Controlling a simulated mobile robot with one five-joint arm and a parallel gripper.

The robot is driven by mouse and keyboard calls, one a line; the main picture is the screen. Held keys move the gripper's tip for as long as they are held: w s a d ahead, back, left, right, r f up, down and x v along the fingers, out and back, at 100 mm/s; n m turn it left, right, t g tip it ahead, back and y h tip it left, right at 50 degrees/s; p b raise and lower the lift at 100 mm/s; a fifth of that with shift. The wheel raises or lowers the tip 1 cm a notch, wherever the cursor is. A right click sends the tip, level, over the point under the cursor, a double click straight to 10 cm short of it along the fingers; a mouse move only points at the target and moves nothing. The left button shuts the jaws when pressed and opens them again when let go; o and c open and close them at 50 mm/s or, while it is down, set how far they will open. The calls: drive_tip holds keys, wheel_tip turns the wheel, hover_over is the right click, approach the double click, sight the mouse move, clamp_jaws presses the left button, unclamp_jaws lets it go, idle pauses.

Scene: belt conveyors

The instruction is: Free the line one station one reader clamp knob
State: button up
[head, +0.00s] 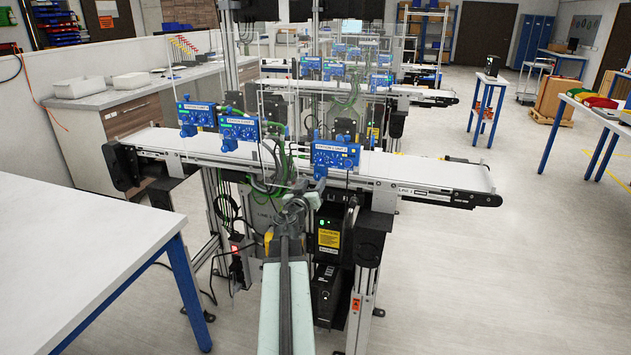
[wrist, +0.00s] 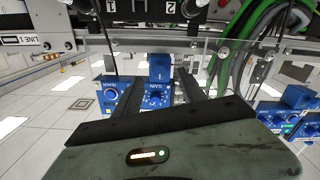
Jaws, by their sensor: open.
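Three blue units with dark knobs stand along the line one conveyor (head: 420,172) in the head view: left (head: 197,114), middle (head: 239,130) and right (head: 336,157). Their labels are too small to read surely. My gripper (head: 297,196) is in front of the belt, below and left of the right unit. In the wrist view, which looks upside down, my gripper (wrist: 160,80) is open. A blue unit with a round dark knob (wrist: 155,96) shows between its two dark fingers. I cannot tell whether they touch it.
Green cables (wrist: 245,45) hang close to the fingers on the right of the wrist view. Clear panels stand along the conveyor. A white table (head: 75,245) is at the near left. Open floor (head: 500,280) lies to the right.

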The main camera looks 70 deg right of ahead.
sight(316, 178)
drive_tip(key=d, duration=0.3)
drive_tip(key=shift+w+d, duration=0.1)
drive_tip(key=shift+d, duration=0.05)
clamp_jaws()
drive_tip(key=shift+n, duration=0.3)
drive_tip(key=n, duration=0.3)
drive_tip(key=shift+n, duration=0.3)
drive_tip(key=n, duration=0.5)
drive_tip(key=shift+f+n, duration=0.1)
drive_tip(key=shift+n, duration=0.2)
drive_tip(key=n, duration=0.5)
drive_tip(key=shift+n, duration=2.5)
drive_tip(key=shift+w, duration=0.1)
